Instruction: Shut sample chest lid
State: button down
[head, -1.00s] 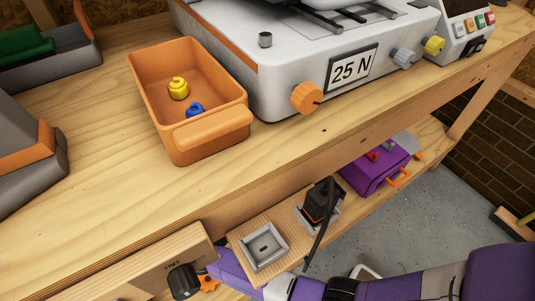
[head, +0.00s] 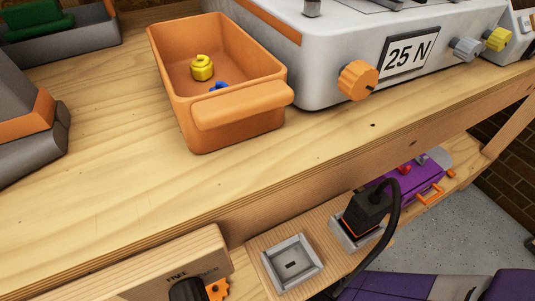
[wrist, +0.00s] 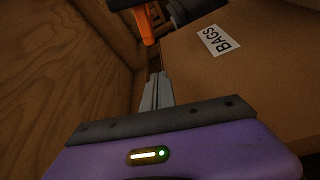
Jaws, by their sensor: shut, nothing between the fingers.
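No chest with a clearly readable lid shows. A purple box (head: 431,177) with an orange handle (head: 431,195) and a red knob sits on the lower shelf in the head view, partly behind a black plug; I cannot tell if it is the sample chest or how its lid stands. My gripper (wrist: 155,92) shows in the wrist view with its grey fingers together and empty. They point into a gap between a wooden panel and a brown box marked BAGS (wrist: 222,40). An orange part (wrist: 147,25) lies beyond the fingertips. In the head view my gripper is out of sight.
An open orange bin (head: 170,85) holding a yellow and a blue piece stands on the bench (head: 100,185), beside a machine marked 25 N (head: 408,56). Below are a grey socket (head: 291,264), the black plug (head: 367,210) with its cable, and a wooden panel marked FREE (head: 150,272).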

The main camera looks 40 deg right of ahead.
jog(key=s, duration=0.2)
jog(key=s+f, duration=0.1)
jog(key=shift+s+a+b, duration=0.3)
jog(key=shift+s, duration=0.05)
jog(key=shift+s, duration=0.15)
